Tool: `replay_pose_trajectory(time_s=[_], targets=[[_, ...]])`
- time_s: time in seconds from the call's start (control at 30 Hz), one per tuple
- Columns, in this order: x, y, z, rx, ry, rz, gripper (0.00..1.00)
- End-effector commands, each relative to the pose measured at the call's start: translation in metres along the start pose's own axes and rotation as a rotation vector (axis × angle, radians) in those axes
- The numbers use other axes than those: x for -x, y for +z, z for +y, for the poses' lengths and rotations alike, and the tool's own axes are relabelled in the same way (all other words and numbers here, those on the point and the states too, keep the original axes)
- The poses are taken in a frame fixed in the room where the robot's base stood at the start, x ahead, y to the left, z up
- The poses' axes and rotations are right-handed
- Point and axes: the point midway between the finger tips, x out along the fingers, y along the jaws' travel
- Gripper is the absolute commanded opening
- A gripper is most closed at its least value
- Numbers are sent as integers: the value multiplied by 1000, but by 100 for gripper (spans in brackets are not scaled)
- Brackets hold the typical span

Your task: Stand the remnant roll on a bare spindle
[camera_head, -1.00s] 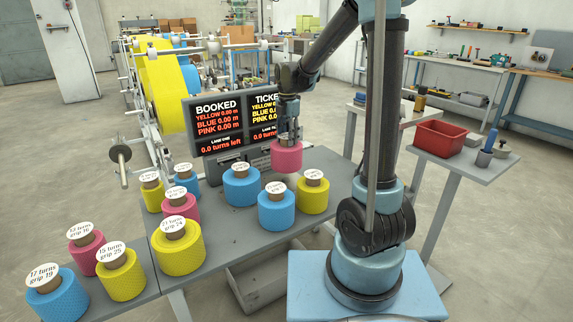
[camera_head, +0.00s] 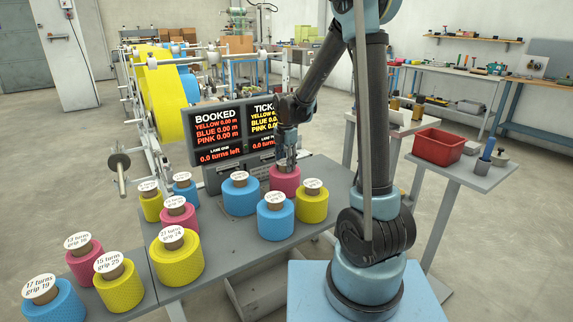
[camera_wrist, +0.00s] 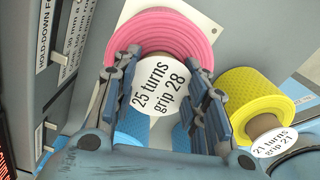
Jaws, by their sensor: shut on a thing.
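My gripper (camera_head: 287,158) is shut on the core of a pink roll (camera_head: 284,180), at the back right of the grey table. The wrist view shows the two fingers (camera_wrist: 164,78) on either side of its white label, "25 turns grip 28", with the pink body (camera_wrist: 165,28) below. The roll is upright, behind a blue roll (camera_head: 276,220) and a yellow roll (camera_head: 311,206). I cannot tell whether its base touches the table. No bare spindle shows clearly on the table; a horizontal rod with a grey disc (camera_head: 119,165) stands out at the machine's left.
Several blue, pink and yellow rolls stand on the grey table (camera_head: 222,268), including a large yellow one (camera_head: 175,260) at front. A display board (camera_head: 218,135) stands close behind the held roll. A red bin (camera_head: 438,146) is on a side table to the right.

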Motion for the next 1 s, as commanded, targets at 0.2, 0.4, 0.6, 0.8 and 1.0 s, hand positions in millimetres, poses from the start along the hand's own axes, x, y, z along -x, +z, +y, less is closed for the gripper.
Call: replay_pose_trajectory(time_s=[0.2,0.4,0.6,0.8,1.0], targets=[[-1,0,0,-1,0,0,60],[-1,1,0,-1,0,0,60],[5,1,-1,-2,0,0,60],[31,1,-1,-2,0,0,60],[66,1,-1,-3,0,0,60]])
